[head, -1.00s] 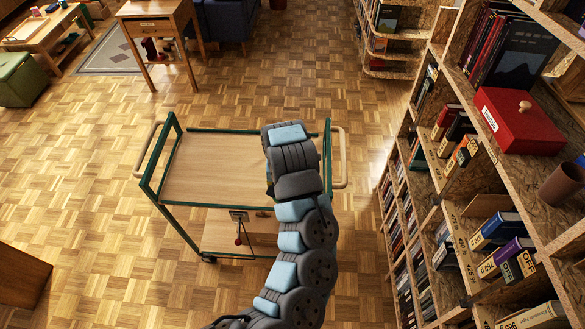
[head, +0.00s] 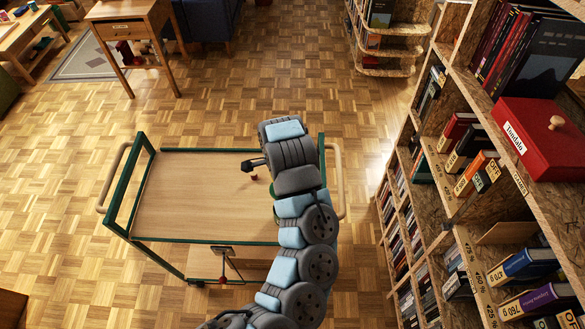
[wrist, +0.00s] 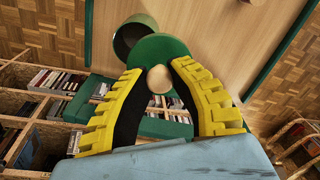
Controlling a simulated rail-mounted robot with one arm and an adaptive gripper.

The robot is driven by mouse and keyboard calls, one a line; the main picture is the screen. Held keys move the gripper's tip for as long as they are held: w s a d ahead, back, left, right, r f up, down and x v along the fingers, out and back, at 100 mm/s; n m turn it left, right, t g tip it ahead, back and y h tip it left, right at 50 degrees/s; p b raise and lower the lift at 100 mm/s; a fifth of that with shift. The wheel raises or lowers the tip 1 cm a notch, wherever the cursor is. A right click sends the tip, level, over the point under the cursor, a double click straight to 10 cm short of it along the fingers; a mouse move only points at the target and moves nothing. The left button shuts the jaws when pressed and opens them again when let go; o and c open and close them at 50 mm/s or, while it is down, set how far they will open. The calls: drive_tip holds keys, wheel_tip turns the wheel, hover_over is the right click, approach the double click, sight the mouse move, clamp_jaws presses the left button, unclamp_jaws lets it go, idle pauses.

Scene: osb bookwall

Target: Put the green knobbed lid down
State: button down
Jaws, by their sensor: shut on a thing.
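The green knobbed lid (wrist: 160,48) shows in the wrist view, a round green disc with a pale wooden knob. My gripper (wrist: 158,76) has its yellow-ridged fingers closed in around the knob, one on each side. Behind the lid is an open green round container (wrist: 130,28), partly covered by it; I cannot tell whether the two touch. The cart's wooden top (head: 195,200), framed in green, lies beneath in the head view.
A small red thing (head: 253,177) shows on the cart top beside my arm. The bookshelf (head: 470,210) stands close on the right, with a red box (head: 540,140) on it. The cart top's left part is clear, and open parquet (head: 60,200) lies left of the cart.

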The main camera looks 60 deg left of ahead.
drive_tip(key=w+a+f+b, duration=0.4)
drive_tip(key=a+b, duration=0.1)
drive_tip(key=w+a+f+b, duration=0.2)
drive_tip(key=a+b, duration=0.1)
drive_tip(key=shift+w+a+f, duration=0.1)
drive_tip(key=shift+w+f, duration=0.2)
drive_tip(key=shift+w+a+f+b, duration=0.35)
drive_tip(key=shift+w+a+f, duration=0.05)
drive_tip(key=shift+a+f, duration=0.25)
drive_tip(key=shift+w+a+f, duration=0.45)
drive_tip(key=shift+w+f, duration=0.05)
drive_tip(key=shift+f, duration=0.3)
drive_tip(key=shift+a+f, duration=0.1)
drive_tip(key=shift+f, duration=0.1)
drive_tip(key=shift+w+a+f+b, duration=0.1)
drive_tip(key=shift+f+b, duration=0.65)
drive_tip(key=shift+f, duration=0.85)
drive_tip(key=shift+f, duration=0.1)
